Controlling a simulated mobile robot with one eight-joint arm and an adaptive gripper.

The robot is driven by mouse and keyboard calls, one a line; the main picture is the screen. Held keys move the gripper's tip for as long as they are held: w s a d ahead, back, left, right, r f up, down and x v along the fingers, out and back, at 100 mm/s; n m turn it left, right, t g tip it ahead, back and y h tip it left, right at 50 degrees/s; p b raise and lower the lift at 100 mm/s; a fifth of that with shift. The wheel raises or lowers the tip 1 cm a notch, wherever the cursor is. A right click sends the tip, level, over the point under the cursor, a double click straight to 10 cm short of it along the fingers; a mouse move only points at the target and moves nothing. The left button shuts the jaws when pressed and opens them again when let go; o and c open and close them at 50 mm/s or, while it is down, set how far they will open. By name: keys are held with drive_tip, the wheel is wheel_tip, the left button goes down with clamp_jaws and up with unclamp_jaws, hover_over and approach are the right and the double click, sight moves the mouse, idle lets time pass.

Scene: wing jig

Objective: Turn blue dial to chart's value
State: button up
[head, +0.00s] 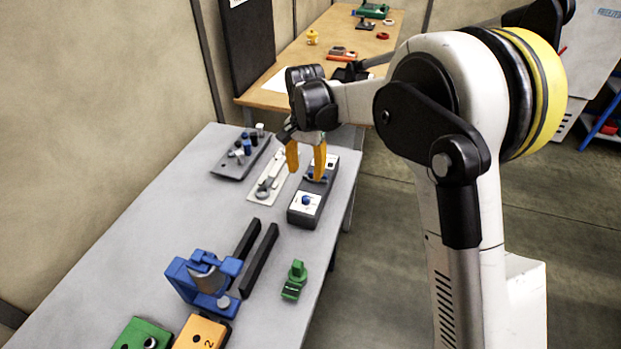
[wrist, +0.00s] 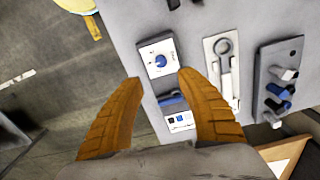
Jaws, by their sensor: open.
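The blue dial (head: 306,201) is a small round knob on a white plate at the near end of a dark grey box (head: 297,217). It also shows in the wrist view (wrist: 160,61), where its plate has marks too small to read. A white card with small blue marks (wrist: 180,121), perhaps the chart, is at the box's other end; its value cannot be read. A blue bar (wrist: 172,99) lies between them. My gripper (head: 306,174) is open and empty above the box. In the wrist view its orange fingertips (wrist: 159,76) stand apart, just below the dial in the picture.
A white plate with a wrench-like tool (head: 264,187) and a grey block with several knobs (head: 240,158) lie to the left. A blue clamp fixture (head: 205,280), black bars (head: 258,260) and a green part (head: 294,281) are nearer. The grey table's right edge is close to the box.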

sight(306, 197)
wheel_tip(306, 197, down, 11)
drive_tip(key=b, duration=0.2)
drive_tip(key=shift+f+b, duration=0.1)
drive_tip(key=shift+b, duration=0.25)
clamp_jaws()
